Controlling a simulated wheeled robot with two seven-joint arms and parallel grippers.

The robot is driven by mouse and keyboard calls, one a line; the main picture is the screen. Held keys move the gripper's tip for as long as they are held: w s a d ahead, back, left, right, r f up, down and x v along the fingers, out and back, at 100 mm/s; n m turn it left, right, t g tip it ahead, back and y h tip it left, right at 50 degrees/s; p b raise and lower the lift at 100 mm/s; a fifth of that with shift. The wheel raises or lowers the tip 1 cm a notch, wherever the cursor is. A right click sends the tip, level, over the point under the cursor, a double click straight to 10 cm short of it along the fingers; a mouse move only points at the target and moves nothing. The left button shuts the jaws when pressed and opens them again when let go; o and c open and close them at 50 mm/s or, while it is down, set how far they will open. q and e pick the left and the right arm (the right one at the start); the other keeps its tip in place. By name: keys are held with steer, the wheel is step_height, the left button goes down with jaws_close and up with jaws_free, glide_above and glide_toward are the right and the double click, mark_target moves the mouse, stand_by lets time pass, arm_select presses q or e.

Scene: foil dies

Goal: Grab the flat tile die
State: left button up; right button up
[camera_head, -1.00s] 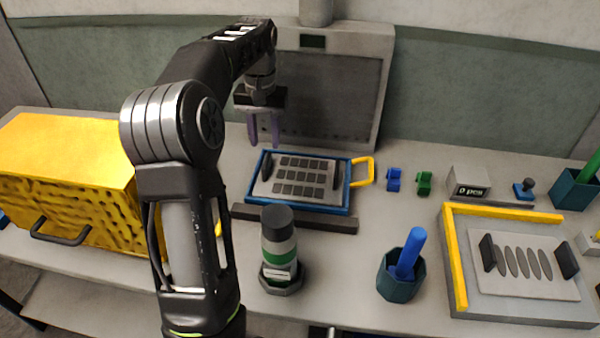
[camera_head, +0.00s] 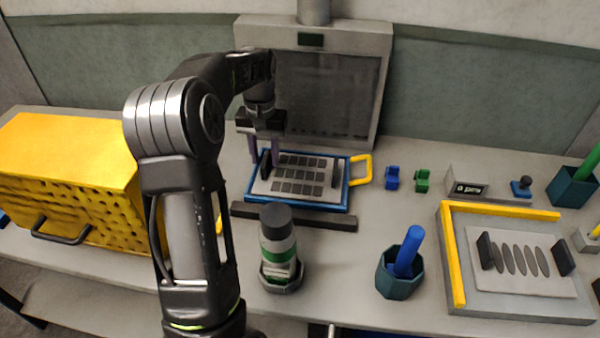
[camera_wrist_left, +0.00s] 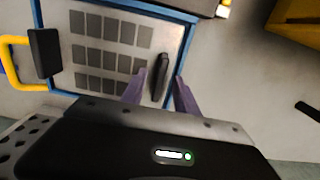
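The flat tile die (camera_head: 299,175) is a grey plate with rows of dark square tiles and a black upright grip at each end. It lies in a blue tray (camera_head: 352,198) with a yellow handle. The die also shows in the left wrist view (camera_wrist_left: 108,44). My left gripper (camera_head: 264,152) is open, fingers pointing down, at the die's left black grip. In the left wrist view its purple fingers (camera_wrist_left: 160,90) stand on either side of that grip (camera_wrist_left: 160,72), with gaps visible. My right gripper is out of view.
A second die with oval shapes (camera_head: 521,262) sits in a yellow-edged fixture at right. A dark bar (camera_head: 300,217), a green-banded bottle (camera_head: 278,240) and a teal cup (camera_head: 398,278) stand in front. A yellow box (camera_head: 70,150) is at left, a grey machine (camera_head: 330,95) behind.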

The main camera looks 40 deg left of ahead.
arm_select(q)
steer(key=shift+f, duration=0.95)
jaws_close()
steer(key=shift+w+r, duration=0.1)
stand_by(1.0)
